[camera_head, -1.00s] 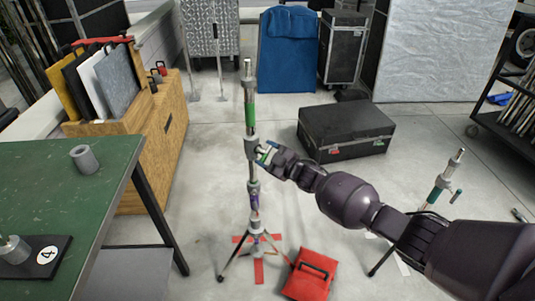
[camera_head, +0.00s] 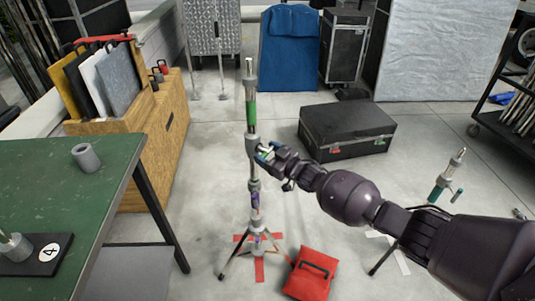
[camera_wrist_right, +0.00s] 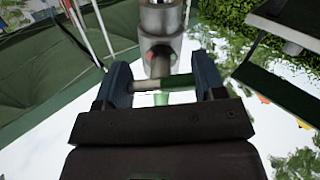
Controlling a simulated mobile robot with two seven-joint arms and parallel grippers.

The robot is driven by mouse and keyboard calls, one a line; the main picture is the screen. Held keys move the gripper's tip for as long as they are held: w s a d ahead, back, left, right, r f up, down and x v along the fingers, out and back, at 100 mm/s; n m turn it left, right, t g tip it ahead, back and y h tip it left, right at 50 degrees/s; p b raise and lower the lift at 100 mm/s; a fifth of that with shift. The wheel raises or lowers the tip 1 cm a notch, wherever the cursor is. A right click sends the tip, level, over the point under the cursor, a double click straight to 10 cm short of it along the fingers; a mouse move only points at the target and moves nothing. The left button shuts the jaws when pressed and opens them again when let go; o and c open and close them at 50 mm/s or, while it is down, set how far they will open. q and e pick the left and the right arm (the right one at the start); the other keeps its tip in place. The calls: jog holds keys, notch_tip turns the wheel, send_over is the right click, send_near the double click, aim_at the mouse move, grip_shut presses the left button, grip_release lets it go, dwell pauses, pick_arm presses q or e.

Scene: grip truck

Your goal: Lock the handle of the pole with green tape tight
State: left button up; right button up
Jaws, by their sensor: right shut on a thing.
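The pole with green tape (camera_head: 251,112) stands upright on a tripod base, over a red cross on the floor. A grey collar (camera_head: 251,147) sits below the tape. My right gripper (camera_head: 264,155) is at this collar, coming from the right. In the right wrist view the green handle (camera_wrist_right: 178,83) lies crosswise between the two blue-grey fingers (camera_wrist_right: 164,84) of that gripper, just in front of the metal collar (camera_wrist_right: 160,48). The gripper is shut on the handle. How tight the handle is cannot be seen. My left gripper is not in view.
A red bag (camera_head: 312,272) lies by the tripod's foot. A second pole with green tape (camera_head: 437,192) stands at right, partly behind my arm. A black case (camera_head: 347,131) is behind. A green table (camera_head: 60,190) is at left.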

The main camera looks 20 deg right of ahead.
jog(key=shift+r, duration=0.15)
jog(key=o, duration=0.9)
jog(key=p+v, duration=0.2)
jog(key=v, duration=0.8)
jog(key=shift+s+d, duration=0.15)
jog(key=shift+s, duration=0.25)
